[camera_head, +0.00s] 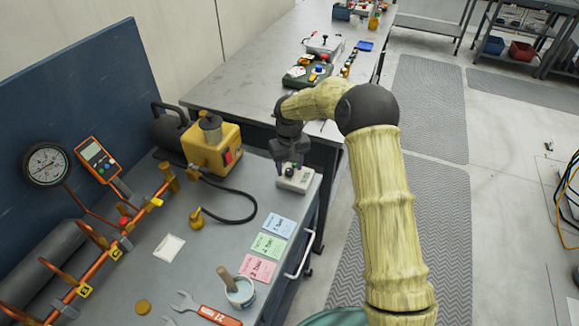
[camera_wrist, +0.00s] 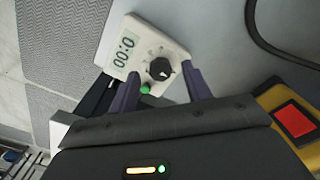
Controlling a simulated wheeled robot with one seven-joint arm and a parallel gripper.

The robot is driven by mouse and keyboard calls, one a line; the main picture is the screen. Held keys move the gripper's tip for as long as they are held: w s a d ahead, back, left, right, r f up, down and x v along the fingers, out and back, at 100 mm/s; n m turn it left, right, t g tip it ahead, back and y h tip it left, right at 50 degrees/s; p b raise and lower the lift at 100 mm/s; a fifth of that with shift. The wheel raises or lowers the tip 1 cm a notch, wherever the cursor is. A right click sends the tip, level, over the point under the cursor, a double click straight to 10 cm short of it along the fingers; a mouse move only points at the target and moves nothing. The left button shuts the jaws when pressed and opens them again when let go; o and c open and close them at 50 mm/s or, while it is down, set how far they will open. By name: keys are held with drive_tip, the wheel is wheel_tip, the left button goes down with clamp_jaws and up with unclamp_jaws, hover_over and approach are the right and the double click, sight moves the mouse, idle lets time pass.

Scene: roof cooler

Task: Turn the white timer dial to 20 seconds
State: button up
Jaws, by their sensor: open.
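The white timer (camera_head: 295,179) sits on the grey bench near its right edge, beneath my gripper (camera_head: 289,163). In the wrist view the timer (camera_wrist: 144,35) shows a display (camera_wrist: 124,51) reading 0:00. Its round dial (camera_wrist: 160,69) is black with a pale pointer mark, and a green button (camera_wrist: 146,89) is beside it. In the wrist view my gripper (camera_wrist: 162,92) has its two purple-grey fingers apart, one on each side of the dial and button area. Nothing is held between them. I cannot tell whether a fingertip touches the timer.
A yellow pump (camera_head: 212,148) with a black hose (camera_head: 240,219) stands left of the timer. Coloured cards (camera_head: 268,244), a cup with a brush (camera_head: 240,292) and a wrench (camera_head: 205,308) lie nearer. A second bench (camera_head: 245,75) stands behind.

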drive_tip(key=shift+f, duration=0.35)
drive_tip(key=c, duration=1)
